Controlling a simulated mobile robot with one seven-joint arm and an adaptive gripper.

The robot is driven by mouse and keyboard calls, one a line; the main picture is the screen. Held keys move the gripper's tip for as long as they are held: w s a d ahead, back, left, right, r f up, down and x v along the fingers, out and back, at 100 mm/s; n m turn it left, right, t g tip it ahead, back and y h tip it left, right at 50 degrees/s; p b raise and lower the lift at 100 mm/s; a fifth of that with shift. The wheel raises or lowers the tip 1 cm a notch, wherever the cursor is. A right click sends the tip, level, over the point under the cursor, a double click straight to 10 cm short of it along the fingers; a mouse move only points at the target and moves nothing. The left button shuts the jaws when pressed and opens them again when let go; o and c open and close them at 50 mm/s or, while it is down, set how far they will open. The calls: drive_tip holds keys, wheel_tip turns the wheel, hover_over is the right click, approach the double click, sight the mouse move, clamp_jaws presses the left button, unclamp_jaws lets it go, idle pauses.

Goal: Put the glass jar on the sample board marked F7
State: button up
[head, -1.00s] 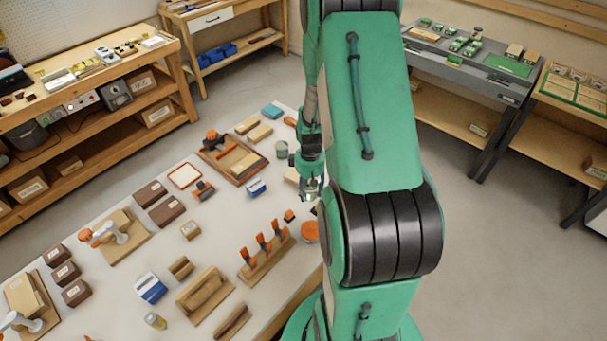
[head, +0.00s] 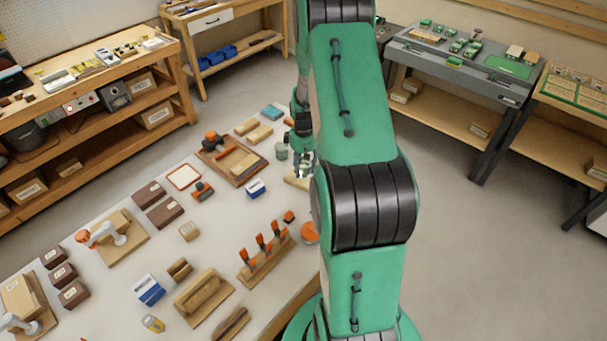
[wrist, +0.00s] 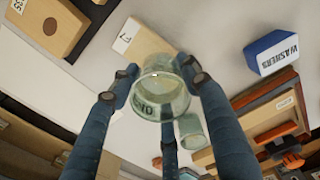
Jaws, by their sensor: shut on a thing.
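My gripper (wrist: 165,85) is shut on a clear greenish glass jar (wrist: 160,100), with its blue fingers around the jar's sides. In the head view my gripper (head: 304,163) is partly hidden by my arm, and the jar is small there. The pale wooden sample board (wrist: 143,42), with a white label that seems to read F7, lies just beyond the jar in the wrist view, and the jar overlaps its near part. The board also shows in the head view (head: 295,183), below the gripper. I cannot tell whether the jar touches it.
A second glass jar (wrist: 193,131) stands close by, also seen in the head view (head: 281,152). A blue and white washers box (wrist: 272,52) and a wooden tray of tools (head: 232,160) are near. Another labelled board (wrist: 47,25) lies at the wrist view's top left.

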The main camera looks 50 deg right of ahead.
sight(304, 173)
drive_tip(key=shift+f+b, duration=0.35)
drive_tip(key=shift+f, duration=1.35)
drive_tip(key=shift+f, duration=0.15)
drive_tip(key=o, duration=1.3)
wheel_tip(304, 173, up, 12)
drive_tip(key=p, duration=0.2)
